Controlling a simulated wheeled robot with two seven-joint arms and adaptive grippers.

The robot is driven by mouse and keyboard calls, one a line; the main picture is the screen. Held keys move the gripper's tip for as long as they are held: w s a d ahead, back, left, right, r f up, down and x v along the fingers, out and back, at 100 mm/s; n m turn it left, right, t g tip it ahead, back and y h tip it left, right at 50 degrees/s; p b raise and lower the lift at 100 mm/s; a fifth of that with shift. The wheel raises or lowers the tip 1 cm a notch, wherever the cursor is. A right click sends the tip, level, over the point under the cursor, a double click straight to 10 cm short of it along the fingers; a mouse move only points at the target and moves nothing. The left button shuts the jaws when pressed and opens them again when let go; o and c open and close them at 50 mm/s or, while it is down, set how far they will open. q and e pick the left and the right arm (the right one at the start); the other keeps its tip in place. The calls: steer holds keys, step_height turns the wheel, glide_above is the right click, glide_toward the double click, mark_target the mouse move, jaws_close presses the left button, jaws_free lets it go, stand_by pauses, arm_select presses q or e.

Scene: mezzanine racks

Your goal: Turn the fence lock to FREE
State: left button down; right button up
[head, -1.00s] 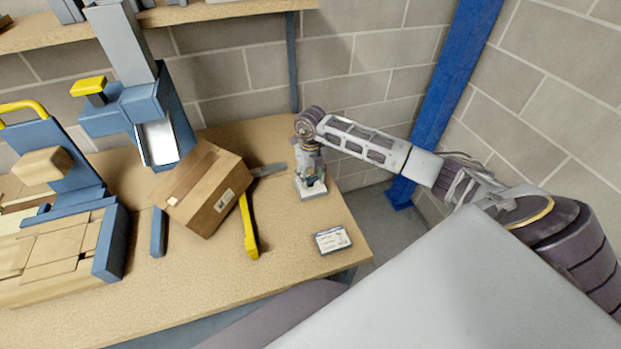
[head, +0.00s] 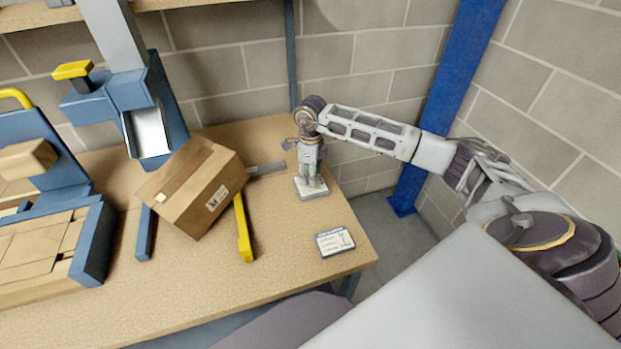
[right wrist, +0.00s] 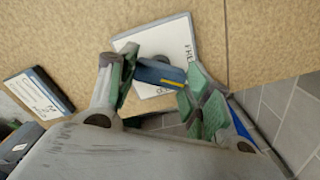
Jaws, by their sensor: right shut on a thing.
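The fence lock's white square plate (head: 309,194) lies on the bench near its right back corner. It also shows in the right wrist view (right wrist: 172,33), with a dark round hub and a blue knob (right wrist: 158,73) that has a yellow mark. My right gripper (head: 311,178) points down at the plate. In the right wrist view its green-padded fingers (right wrist: 160,76) are shut on the two ends of the knob. The yellow mark lies towards the right finger. Lettering at the plate's right edge is partly visible; the fingers hide other parts. My left gripper is not in view.
A cardboard box (head: 193,188) sits tilted beside a yellow fence bar (head: 243,230) and a blue one (head: 145,232). A label card (head: 335,241) lies near the bench's right edge. A blue post (head: 445,110) stands behind right. The front bench surface is clear.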

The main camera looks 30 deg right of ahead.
steer(key=shift+n+b, duration=0.55)
steer(key=shift+n, duration=0.25)
steer(key=n+b, duration=0.2)
steer(key=n, duration=0.1)
steer(key=shift+n+b, duration=0.35)
steer(key=shift+n, duration=0.25)
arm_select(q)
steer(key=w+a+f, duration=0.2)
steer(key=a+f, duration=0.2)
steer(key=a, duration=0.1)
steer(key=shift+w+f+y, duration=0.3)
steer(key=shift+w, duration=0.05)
arm_select(e)
steer(key=shift+n, duration=0.6)
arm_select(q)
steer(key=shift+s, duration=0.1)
arm_select(e)
steer(key=shift+r, duration=0.1)
steer(key=o, duration=0.8)
steer(key=shift+c, duration=0.2)
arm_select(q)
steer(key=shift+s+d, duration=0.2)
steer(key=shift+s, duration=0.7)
arm_select(e)
steer(key=shift+o, duration=1.3)
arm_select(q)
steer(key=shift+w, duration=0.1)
